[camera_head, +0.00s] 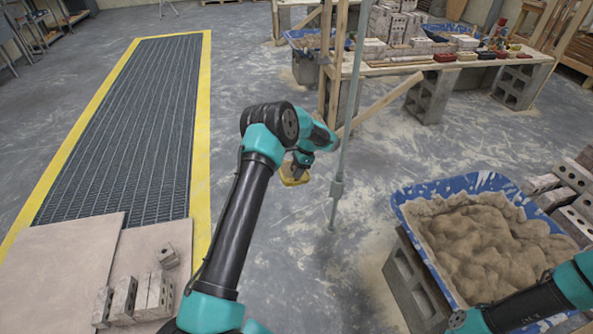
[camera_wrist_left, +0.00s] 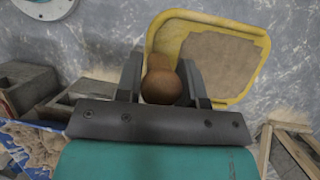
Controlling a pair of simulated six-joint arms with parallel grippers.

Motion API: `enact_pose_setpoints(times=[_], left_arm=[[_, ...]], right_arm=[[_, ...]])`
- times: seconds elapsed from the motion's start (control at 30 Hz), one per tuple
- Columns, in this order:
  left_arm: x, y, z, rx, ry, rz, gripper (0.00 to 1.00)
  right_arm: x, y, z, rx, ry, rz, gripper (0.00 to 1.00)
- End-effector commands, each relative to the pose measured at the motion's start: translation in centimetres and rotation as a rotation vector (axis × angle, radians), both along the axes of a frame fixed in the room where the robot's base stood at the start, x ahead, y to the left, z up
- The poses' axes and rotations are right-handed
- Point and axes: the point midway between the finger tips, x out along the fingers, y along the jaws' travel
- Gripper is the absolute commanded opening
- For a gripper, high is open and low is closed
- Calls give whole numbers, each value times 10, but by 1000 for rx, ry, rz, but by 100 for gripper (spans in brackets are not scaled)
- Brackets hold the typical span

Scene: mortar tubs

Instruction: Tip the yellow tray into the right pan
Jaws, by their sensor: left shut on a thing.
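The yellow tray (camera_head: 294,178) is small in the head view, hanging above the floor at my left gripper (camera_head: 301,160). In the left wrist view the yellow tray (camera_wrist_left: 262,40) has a raised rim and a flat tan surface inside. My left gripper (camera_wrist_left: 163,80) is shut on a rounded brown part, which looks like the tray's handle. A blue pan (camera_head: 398,198) heaped with sandy mortar stands at the right, on grey blocks; the tray is apart from it, to its left. Part of my right arm crosses the pan's near corner; its gripper is out of view.
A thin grey pole (camera_head: 341,130) stands just right of my left gripper. A workbench (camera_head: 385,68) with bricks stands behind, with another blue tub (camera_head: 308,42) beside it. Concrete blocks (camera_head: 415,285) support the pan; more lie at the right.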

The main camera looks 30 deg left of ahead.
Motion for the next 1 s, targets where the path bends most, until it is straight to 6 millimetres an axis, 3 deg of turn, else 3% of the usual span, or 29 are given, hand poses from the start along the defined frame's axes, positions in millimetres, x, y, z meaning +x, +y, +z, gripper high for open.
enact_pose_setpoints(times=[0.3,1.0], left_arm=[[-2,-2,1,86,-89,-1,0],[-1,-2,1,90,-92,0,0]], right_arm=[[0,0,0,0,0,0,43],[0,0,0,0,0,0,43]])
